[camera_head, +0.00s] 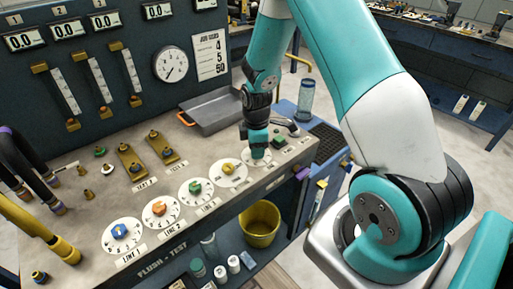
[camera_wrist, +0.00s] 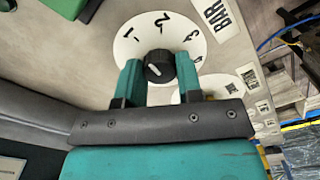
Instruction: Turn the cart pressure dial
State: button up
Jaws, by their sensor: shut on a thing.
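The pressure dial is a round white plate (camera_wrist: 185,32) with black numerals, marked BAR beside it, and a black knob (camera_wrist: 158,67) with a white pointer line at its centre. In the head view the plate (camera_head: 247,161) is the last of a row of dials on the cart top (camera_head: 120,190), at the right. My gripper (camera_head: 257,150) points down over it and hides most of its knob there. In the wrist view the teal fingers (camera_wrist: 158,75) stand on either side of the knob and are shut on it.
Several similar dials run left, with yellow (camera_head: 230,169), green (camera_head: 195,188), orange (camera_head: 159,208) and blue knobs (camera_head: 119,231). A grey tray (camera_head: 213,108) lies behind my gripper. A green block (camera_head: 279,142) is close on its right. A yellow bucket (camera_head: 260,224) stands below.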

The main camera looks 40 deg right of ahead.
jog(key=m, duration=1.4)
jog(key=shift+m, duration=0.3)
jog(key=m, duration=1)
jog(key=shift+r, duration=0.1)
jog(key=shift+m, duration=0.3)
jog(key=o, duration=0.9)
